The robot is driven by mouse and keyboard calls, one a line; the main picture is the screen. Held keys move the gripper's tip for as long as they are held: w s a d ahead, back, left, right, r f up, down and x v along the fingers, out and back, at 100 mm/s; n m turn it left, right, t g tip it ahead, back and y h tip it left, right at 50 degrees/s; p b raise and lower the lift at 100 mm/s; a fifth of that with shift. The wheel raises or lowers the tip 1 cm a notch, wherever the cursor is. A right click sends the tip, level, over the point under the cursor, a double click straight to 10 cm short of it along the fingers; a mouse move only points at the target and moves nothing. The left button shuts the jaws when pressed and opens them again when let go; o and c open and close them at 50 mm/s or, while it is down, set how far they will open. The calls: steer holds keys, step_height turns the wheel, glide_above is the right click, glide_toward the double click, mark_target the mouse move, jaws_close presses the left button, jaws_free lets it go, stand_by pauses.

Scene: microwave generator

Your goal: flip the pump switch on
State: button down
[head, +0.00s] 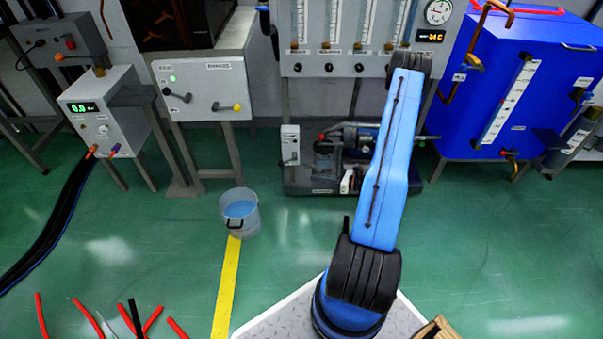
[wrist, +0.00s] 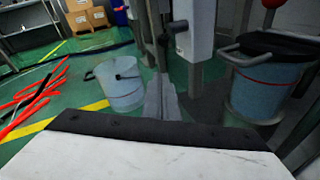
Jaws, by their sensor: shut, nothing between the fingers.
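The pump (head: 355,140) sits on a dark base on the floor under the gauge panel, partly hidden behind my blue arm in the head view. A light grey switch box (head: 290,143) stands at its left end. In the wrist view the box (wrist: 197,32) is close ahead, right of centre, with a dark lever (wrist: 178,27) sticking out to the left. I cannot tell whether the lever is set on or off. My gripper (wrist: 161,80) is shut and empty, low and slightly left of the box in the picture, apparently not touching the lever. The head view does not show its fingers clearly.
A clear bucket of bluish water (head: 240,212) stands on the floor left of the pump. A vessel with a red band (wrist: 265,85) is close on the right in the wrist view. A blue tank (head: 520,85) stands at right. Green floor before the pump is open.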

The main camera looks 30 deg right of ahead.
mark_target(282, 166)
steer(key=r+x, duration=0.2)
steer(key=x, duration=1)
steer(key=shift+w+r, duration=0.3)
steer(key=shift+w, duration=0.25)
steer(key=shift+w+a+t+y, duration=0.15)
steer(key=shift+a+t+y, duration=0.05)
steer(key=shift+t+y, duration=0.25)
steer(key=shift+w+a+r, duration=0.4)
steer(key=shift+a+r, duration=0.2)
steer(key=shift+a, duration=0.05)
steer(key=shift+w+a+r, duration=0.15)
steer(key=shift+a+r, duration=0.05)
steer(key=shift+r, duration=0.2)
steer(key=shift+w+a+r, duration=0.15)
steer(key=shift+a+r, duration=0.05)
steer(key=shift+r, duration=0.2)
stand_by(0.8)
